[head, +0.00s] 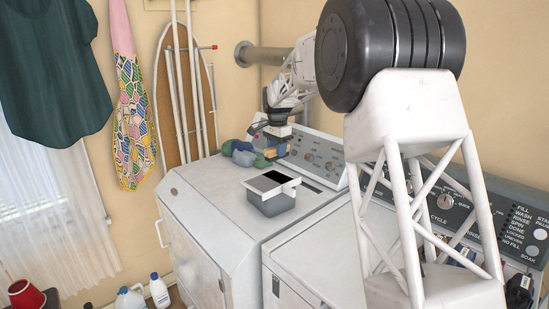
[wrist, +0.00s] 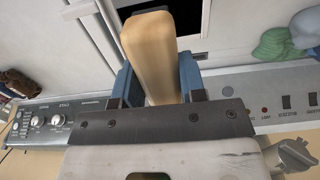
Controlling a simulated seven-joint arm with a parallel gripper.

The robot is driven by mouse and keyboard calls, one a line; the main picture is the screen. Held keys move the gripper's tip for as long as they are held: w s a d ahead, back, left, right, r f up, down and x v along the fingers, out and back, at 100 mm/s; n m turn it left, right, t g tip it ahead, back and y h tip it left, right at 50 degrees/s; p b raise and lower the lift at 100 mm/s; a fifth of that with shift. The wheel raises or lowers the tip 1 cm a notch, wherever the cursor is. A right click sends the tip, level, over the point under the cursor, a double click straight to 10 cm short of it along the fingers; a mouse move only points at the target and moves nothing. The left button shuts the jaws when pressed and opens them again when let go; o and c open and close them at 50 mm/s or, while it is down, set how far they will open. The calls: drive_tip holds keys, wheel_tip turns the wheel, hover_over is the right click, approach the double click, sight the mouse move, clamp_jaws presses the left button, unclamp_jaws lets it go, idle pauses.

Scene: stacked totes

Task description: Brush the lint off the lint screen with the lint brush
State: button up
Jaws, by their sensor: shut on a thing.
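The lint brush shows as a pale wooden handle (wrist: 155,45) in the wrist view. My gripper (wrist: 155,80) is shut on it, with one blue finger on each side. Its bristles are hidden. In the head view my gripper (head: 270,150) is over the back of the left machine, with the wooden brush only small in it. The lint screen (head: 269,182), a black panel in a white frame, lies on top of a grey bin (head: 272,205) in front of my gripper. Part of the dark screen (wrist: 200,15) shows beyond the brush in the wrist view. I cannot make out any lint.
The bin stands on the left white machine (head: 205,205). A control panel (head: 315,158) rises behind. A second machine (head: 310,250) stands to the right. Bottles (head: 159,290) are on the floor.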

drive_tip(key=shift+w+d+f, duration=0.1)
drive_tip(key=shift+w+d, duration=0.1)
drive_tip(key=shift+w, duration=1.3)
